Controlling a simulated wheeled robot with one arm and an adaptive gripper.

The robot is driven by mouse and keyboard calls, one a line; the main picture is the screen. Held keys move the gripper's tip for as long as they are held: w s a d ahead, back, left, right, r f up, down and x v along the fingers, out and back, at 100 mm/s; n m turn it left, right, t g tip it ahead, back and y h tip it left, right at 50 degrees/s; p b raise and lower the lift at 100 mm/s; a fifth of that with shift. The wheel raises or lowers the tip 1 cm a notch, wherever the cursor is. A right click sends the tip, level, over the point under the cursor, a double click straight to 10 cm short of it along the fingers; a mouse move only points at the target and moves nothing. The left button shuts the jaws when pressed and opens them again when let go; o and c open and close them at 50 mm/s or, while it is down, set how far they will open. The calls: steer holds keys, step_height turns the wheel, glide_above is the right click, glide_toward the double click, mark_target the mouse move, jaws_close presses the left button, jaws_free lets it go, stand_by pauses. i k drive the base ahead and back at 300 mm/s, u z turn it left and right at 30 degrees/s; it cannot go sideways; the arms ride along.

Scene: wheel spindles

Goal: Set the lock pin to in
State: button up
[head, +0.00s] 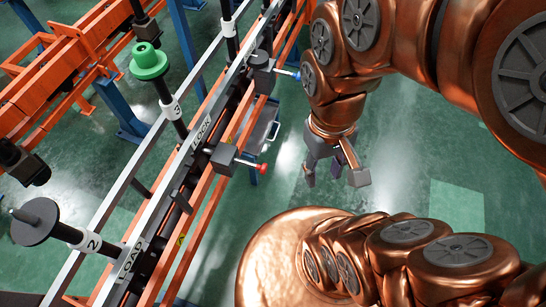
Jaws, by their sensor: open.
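A grey block (222,159) with a short rod and a red knob (262,168) sticks out to the right from the rail, just below the LOCK label (202,132). A second dark block (262,64) with a blue-tipped rod (297,75) sits farther up the rail. Which of these is the lock pin, and how far it is in, I cannot tell. My gripper (334,178) hangs open and empty to the right of the red knob, apart from it, fingers pointing down.
The long rail carries spindles marked 2 (92,242) and 3 (172,108), and a LOAD label (130,258). A green hub (148,62) sits on spindle 3's end. Orange framework (50,75) stands at left. Green floor (222,225) is open between the rail and my body.

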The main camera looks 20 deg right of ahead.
mark_target(263, 168)
steer(key=z, duration=0.2)
steer(key=k, duration=1.15)
steer(key=u, duration=0.8)
steer(key=i, duration=0.45)
steer(key=u, duration=0.1)
